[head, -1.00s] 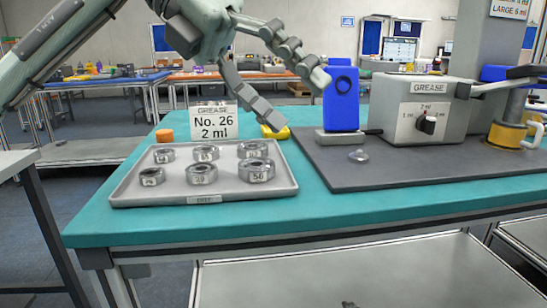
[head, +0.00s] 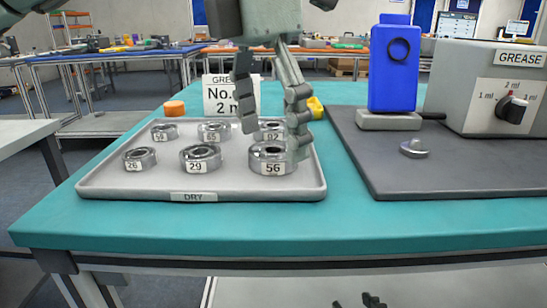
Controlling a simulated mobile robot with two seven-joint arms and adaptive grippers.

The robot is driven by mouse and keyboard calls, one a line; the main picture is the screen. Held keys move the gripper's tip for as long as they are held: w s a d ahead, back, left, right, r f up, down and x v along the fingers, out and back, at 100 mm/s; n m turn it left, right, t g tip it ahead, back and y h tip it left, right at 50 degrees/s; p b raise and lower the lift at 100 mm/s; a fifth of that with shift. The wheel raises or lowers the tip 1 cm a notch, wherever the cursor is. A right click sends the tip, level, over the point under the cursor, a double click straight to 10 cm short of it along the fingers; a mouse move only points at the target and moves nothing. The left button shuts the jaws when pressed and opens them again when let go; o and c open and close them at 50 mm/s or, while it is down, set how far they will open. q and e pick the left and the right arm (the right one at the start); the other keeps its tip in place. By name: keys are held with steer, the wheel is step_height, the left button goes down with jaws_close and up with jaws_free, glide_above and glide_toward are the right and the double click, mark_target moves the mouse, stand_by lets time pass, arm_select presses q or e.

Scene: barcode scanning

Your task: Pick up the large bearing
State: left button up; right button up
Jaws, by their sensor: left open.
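The large bearing (head: 271,169), a thick metal ring labelled 56, lies flat at the front right of the grey tray (head: 120,196). My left gripper (head: 272,140) comes down from above, its fingers apart and nothing held between them. Its right finger passes in front of the bearing's right edge; its left fingertip is above the bearing's back left. I cannot tell whether a finger touches it. Dark tips, probably my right gripper (head: 360,301), show at the bottom edge, too cut off to read.
Bearings 26 (head: 139,159) and 29 (head: 200,158) share the front row; several smaller ones stand behind. A sign (head: 221,97) and an orange cap (head: 174,108) are behind the tray. To the right is a dark mat (head: 400,165) with a blue device (head: 393,70) and the grease machine (head: 497,90).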

arm_select(q)
steer(key=shift+w+f, duration=0.1)
steer(key=shift+f, duration=0.6)
steer(key=shift+d, duration=0.1)
steer(key=c, duration=1.5)
arm_select(e)
steer(key=shift+w+a+r, duration=0.15)
steer(key=shift+a+r, duration=0.05)
steer(key=shift+r, duration=0.15)
arm_select(q)
steer(key=shift+r, duration=0.15)
